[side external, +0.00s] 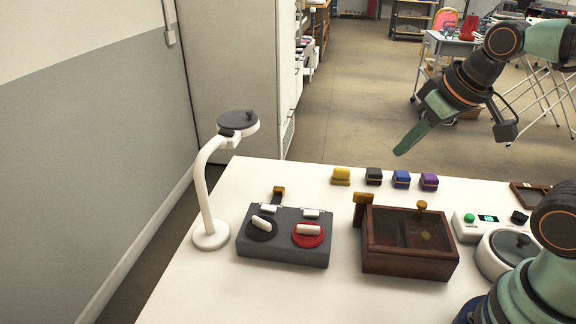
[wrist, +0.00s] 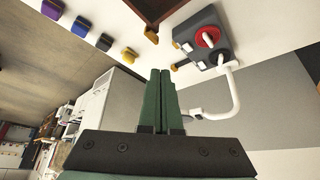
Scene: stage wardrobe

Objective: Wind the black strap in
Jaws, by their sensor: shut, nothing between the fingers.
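A dark grey box (side external: 285,240) stands on the white table with two round reels on top. The left reel (side external: 260,229) is black with a white crank handle; the right reel (side external: 308,235) is red with a white crank handle. A short black strap (side external: 278,200) runs out of the back of the box on the black reel's side and ends in an amber tab (side external: 279,190). The box also shows in the wrist view (wrist: 203,32). My gripper (side external: 400,151) is shut and empty, raised above the back of the table, apart from the box. Its green fingers show in the wrist view (wrist: 160,72).
A wooden box with a clear lid (side external: 408,262) stands right of the reel box, an amber-brown block (side external: 363,207) at its back left corner. A white lamp-like stand (side external: 210,236) is at left. Several small coloured blocks (side external: 374,176) line the back. White devices (side external: 489,226) are at right.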

